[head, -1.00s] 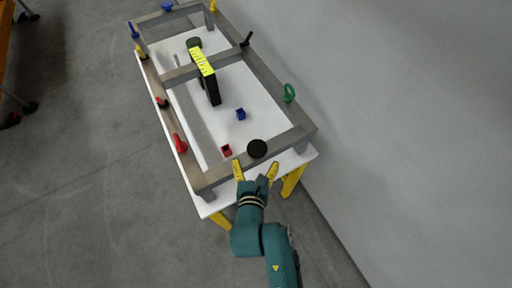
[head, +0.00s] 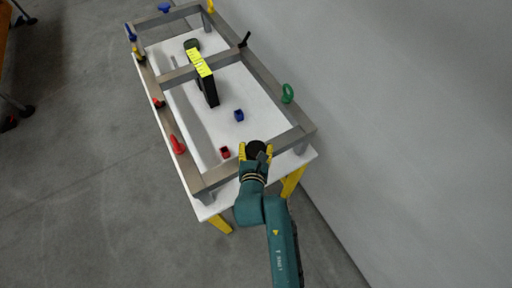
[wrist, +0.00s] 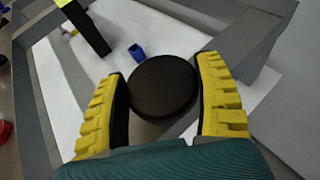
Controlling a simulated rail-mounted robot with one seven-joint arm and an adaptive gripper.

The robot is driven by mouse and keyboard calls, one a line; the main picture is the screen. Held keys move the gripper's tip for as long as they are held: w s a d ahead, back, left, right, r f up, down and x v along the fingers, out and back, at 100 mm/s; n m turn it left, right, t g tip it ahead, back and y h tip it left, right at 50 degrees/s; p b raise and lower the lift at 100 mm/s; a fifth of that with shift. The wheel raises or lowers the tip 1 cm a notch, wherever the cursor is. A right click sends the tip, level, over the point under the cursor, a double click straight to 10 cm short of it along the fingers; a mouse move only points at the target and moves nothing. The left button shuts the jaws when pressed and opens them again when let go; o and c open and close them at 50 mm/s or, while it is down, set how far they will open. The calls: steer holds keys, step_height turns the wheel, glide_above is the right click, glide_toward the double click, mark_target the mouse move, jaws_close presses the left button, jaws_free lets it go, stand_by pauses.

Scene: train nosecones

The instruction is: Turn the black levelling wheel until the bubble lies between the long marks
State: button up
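The black levelling wheel (head: 257,147) is a round disc on the near end of the grey metal frame. It fills the middle of the wrist view (wrist: 163,87). My gripper (head: 256,152) has its two yellow fingers on opposite sides of the wheel. In the wrist view the dark finger pads (wrist: 163,95) appear to touch its left and right edges. A black block with a yellow marked top (head: 201,64), which looks like the level, stands near the frame's crossbar. The bubble and long marks are too small to make out.
The grey frame (head: 265,87) stands on a white table (head: 205,118) with yellow legs. A blue block (head: 239,115) and a red block (head: 225,152) lie inside it. Red, green, yellow and blue handles line its rails. A grey wall is on the right.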

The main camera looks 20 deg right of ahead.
steer(key=shift+c, duration=0.4)
steer(key=shift+r+m+h+p, duration=0.1)
steer(key=shift+m+h+p, duration=0.2)
steer(key=shift+p, duration=0.15)
steer(key=shift+w+a+m+g+h, duration=0.1)
steer(key=shift+m+g+h, duration=0.7)
steer(key=shift+m+h, duration=0.2)
steer(key=m+g+h+b, duration=0.2)
steer(key=m+g+b, duration=0.1)
steer(key=m, duration=0.1)
steer(key=shift+f+g+h, duration=0.3)
steer(key=shift+g+h, duration=0.1)
steer(key=m+g+b, duration=0.2)
steer(key=b, duration=0.1)
steer(key=shift+h, duration=0.4)
steer(key=shift+r+g, duration=0.1)
steer(key=shift+g, duration=0.3)
